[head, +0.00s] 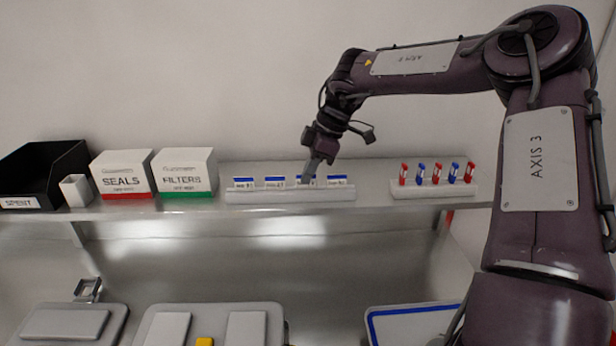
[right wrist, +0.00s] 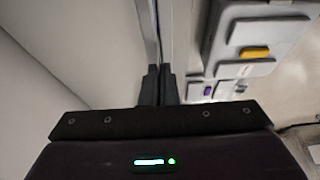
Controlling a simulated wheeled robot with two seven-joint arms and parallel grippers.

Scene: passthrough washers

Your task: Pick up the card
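Several white cards with blue top stripes stand upright in a row in a white slotted holder (head: 290,196) on the shelf. My right gripper (head: 313,172) points down at the third card from the left (head: 307,183), and its fingers cover part of that card. In the right wrist view the two fingers (right wrist: 159,85) are close together, shut on the card's thin edge as far as I can tell; the card itself is hidden there. The card still sits in the holder. My left gripper is not in view.
Left on the shelf are a black SPENT bin (head: 45,172), a small white cup (head: 76,190), a SEALS box (head: 123,175) and a FILTERS box (head: 185,173). Right is a rack (head: 432,191) of red and blue vials. Grey lidded units (head: 210,325) stand below the shelf.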

